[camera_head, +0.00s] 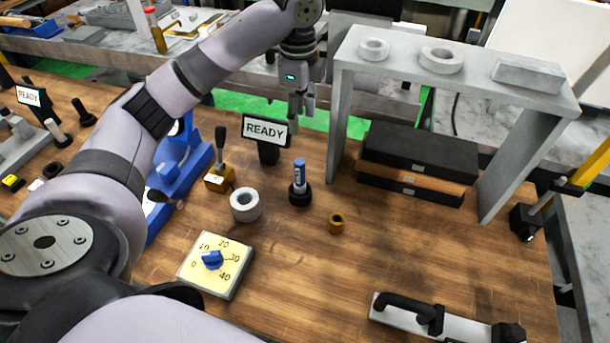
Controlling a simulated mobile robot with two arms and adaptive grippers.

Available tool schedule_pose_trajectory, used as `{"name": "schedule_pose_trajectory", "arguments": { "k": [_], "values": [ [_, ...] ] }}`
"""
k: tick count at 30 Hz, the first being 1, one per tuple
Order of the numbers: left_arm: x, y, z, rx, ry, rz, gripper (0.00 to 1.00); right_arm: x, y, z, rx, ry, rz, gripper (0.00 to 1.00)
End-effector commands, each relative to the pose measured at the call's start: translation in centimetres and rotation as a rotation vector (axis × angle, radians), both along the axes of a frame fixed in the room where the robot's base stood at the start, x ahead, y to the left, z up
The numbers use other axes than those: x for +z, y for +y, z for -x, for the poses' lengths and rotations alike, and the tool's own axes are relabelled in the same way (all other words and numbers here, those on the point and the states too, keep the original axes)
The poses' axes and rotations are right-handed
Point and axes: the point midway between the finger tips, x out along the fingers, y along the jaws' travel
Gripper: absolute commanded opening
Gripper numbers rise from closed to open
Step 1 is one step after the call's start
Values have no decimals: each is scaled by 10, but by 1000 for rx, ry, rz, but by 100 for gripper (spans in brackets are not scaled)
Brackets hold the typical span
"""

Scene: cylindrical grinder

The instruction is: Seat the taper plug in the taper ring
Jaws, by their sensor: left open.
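What looks like the taper plug (301,171) is a small upright piece with a blue top and a pale label. It stands in a dark round base (300,194) on the wooden bench. My left gripper (301,112) is open and empty, pointing down, and appears beyond and above the plug near the back of the bench. My right gripper is not in view.
A READY sign (265,130) stands behind the plug. A brass bushing (336,222) lies to the right. A dial box (214,264) is in front, and a blue fixture (187,172) is at left. A grey stand (455,67) with stacked cases (418,160) fills the back right. The bench centre front is clear.

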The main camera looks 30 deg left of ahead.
Motion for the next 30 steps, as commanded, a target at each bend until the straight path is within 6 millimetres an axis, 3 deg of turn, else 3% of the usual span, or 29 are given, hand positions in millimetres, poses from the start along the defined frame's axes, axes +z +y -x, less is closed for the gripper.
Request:
{"name": "schedule_pose_trajectory", "arguments": {
  "k": [5, 18, 26, 30],
  "values": [
    [-16, 3, 1, -2, 9, 0, 45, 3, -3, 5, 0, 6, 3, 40],
    [-103, 3, 1, 0, 6, 1, 45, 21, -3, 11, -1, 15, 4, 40],
    [-122, 3, 0, -1, 4, 1, 45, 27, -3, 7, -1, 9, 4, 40],
    [-141, 4, -1, 0, 6, 0, 45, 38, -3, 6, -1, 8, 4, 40]
  ]
}}
